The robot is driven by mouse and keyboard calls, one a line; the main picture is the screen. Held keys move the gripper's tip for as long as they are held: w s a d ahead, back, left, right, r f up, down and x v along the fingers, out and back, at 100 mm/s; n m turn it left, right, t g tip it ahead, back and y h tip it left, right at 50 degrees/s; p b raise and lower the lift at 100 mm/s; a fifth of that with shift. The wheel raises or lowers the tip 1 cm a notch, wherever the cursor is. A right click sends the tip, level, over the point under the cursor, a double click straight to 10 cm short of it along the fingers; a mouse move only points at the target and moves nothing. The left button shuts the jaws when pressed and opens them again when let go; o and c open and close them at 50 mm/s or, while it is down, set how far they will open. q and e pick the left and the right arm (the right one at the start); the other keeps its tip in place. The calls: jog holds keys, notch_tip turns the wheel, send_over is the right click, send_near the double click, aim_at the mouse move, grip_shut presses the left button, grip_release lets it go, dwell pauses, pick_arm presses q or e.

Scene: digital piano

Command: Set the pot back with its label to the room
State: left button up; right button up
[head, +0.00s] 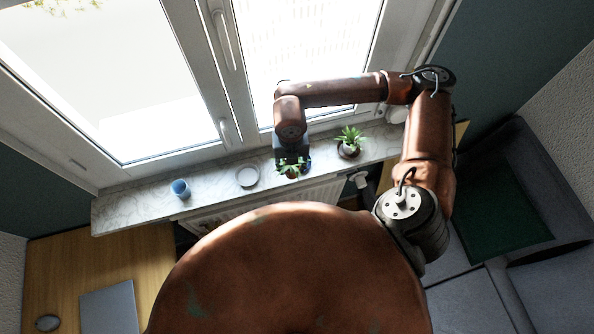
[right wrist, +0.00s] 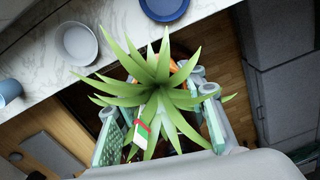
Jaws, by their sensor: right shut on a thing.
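A spiky green plant (right wrist: 155,88) fills the middle of the right wrist view. Its orange pot (right wrist: 177,68) is mostly hidden under the leaves. A label with red, white and green (right wrist: 141,134) shows among the lower leaves. My right gripper (right wrist: 160,120) is shut on the pot, with a finger on either side. In the head view my right gripper (head: 291,163) holds this plant (head: 291,171) at the sill's front edge. A white saucer (head: 247,176) lies on the sill left of it. A blue saucer (right wrist: 165,7) shows at the wrist view's top. My left gripper is out of view.
A blue cup (head: 180,188) stands on the marble sill (head: 130,208) at left. Another potted plant (head: 349,138) stands right of my gripper. Windows rise behind; a radiator (head: 230,203) is below the sill. Bare marble lies between cup and white saucer.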

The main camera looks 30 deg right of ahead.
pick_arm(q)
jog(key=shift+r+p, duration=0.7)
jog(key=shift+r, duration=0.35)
pick_arm(e)
jog(key=shift+w+d+f+n, duration=0.95)
jog(key=shift+w+d+f, duration=0.25)
jog(key=shift+f, duration=0.6)
jog(key=shift+w+d+f+n, duration=1)
jog(key=shift+w+d+f, duration=0.2)
jog(key=shift+f, duration=0.55)
jog(key=shift+w+d+f+n, duration=1.05)
jog(key=shift+w+f, duration=0.25)
jog(key=shift+f, duration=0.5)
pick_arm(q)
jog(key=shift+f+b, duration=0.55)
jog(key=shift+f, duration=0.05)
pick_arm(e)
jog(key=shift+f, duration=0.65)
jog(key=o, duration=1.5)
jog(key=shift+c, duration=0.2)
